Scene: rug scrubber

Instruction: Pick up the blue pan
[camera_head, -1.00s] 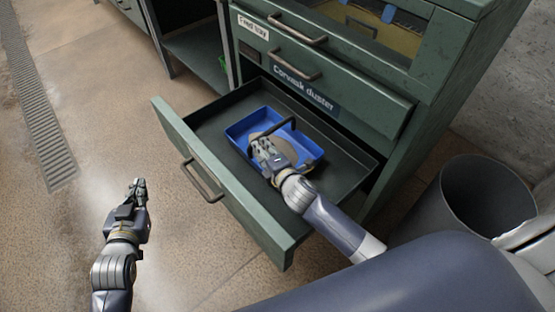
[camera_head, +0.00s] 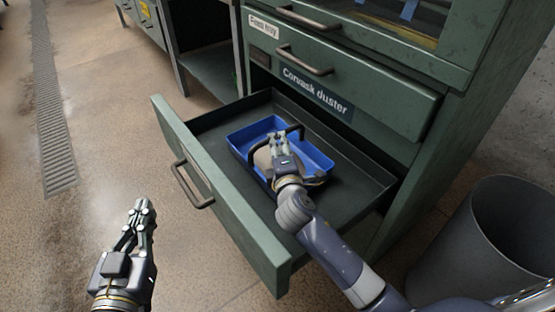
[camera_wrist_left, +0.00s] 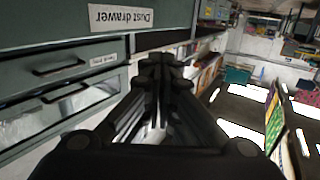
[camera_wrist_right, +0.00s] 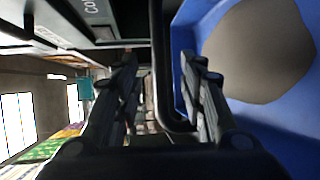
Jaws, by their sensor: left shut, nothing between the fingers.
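The blue pan (camera_head: 318,158) lies in the open drawer (camera_head: 345,190), with a dark bar handle (camera_head: 292,130) arching over it and a brown-grey mass (camera_head: 262,158) inside. It also shows in the right wrist view (camera_wrist_right: 275,120). My right gripper (camera_head: 280,142) is over the pan, by the handle. In the right wrist view its fingers (camera_wrist_right: 160,80) are apart, with the dark handle (camera_wrist_right: 158,60) between them; a gap shows, so it is not clamped. My left gripper (camera_head: 143,208) is shut and empty, in front of the drawer to the left.
The drawer front (camera_head: 222,195) with its handle (camera_head: 190,186) stands out from the green cabinet (camera_head: 385,115). A grey bin (camera_head: 480,240) is at right. Open floor (camera_head: 110,130) lies to the left.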

